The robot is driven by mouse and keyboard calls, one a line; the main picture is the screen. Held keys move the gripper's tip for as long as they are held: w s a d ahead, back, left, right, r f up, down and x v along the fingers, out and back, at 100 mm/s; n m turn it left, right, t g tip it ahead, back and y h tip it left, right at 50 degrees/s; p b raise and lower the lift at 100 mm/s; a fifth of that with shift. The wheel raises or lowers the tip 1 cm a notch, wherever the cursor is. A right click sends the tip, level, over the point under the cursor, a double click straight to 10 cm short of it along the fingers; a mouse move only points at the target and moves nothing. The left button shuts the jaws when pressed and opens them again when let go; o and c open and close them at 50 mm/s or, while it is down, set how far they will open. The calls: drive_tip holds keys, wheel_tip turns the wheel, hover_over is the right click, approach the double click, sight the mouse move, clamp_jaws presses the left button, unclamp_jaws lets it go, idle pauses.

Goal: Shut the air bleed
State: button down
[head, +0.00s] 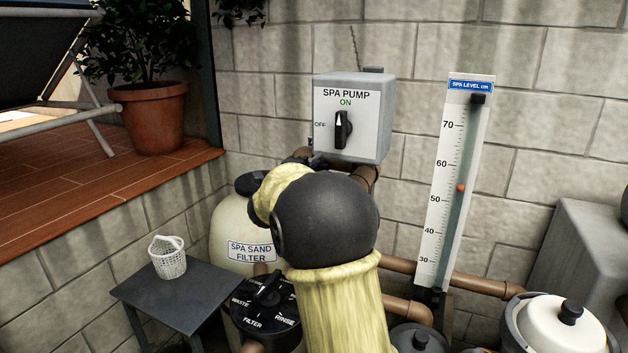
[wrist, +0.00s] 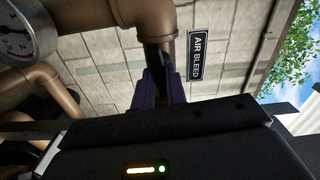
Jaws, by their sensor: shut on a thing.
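In the wrist view, the dark handle of the air bleed (wrist: 157,53) hangs from a brown pipe fitting, beside a black label reading AIR BLEED (wrist: 196,55). My gripper (wrist: 162,90) has its dark blue fingers on either side of the handle's end and is shut on it. The fingers hide the end of the handle. I cannot tell from this angle how far the bleed is turned. In the head view my arm covers the air bleed and most of the gripper.
The spa pump switch box (head: 350,118) reads ON, on the block wall behind my arm. The spa sand filter (head: 232,232) and its selector valve (head: 267,305) stand left. A level scale (head: 455,180) stands right. Brown pipes and a pressure gauge (wrist: 22,35) crowd the gripper.

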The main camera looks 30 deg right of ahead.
drive_tip(key=shift+f+m+b, duration=0.15)
drive_tip(key=shift+m+b, duration=0.75)
drive_tip(key=shift+m, duration=0.1)
drive_tip(key=c, duration=1.3)
unclamp_jaws()
drive_tip(key=b+v, duration=0.2)
drive_tip(key=v, duration=0.5)
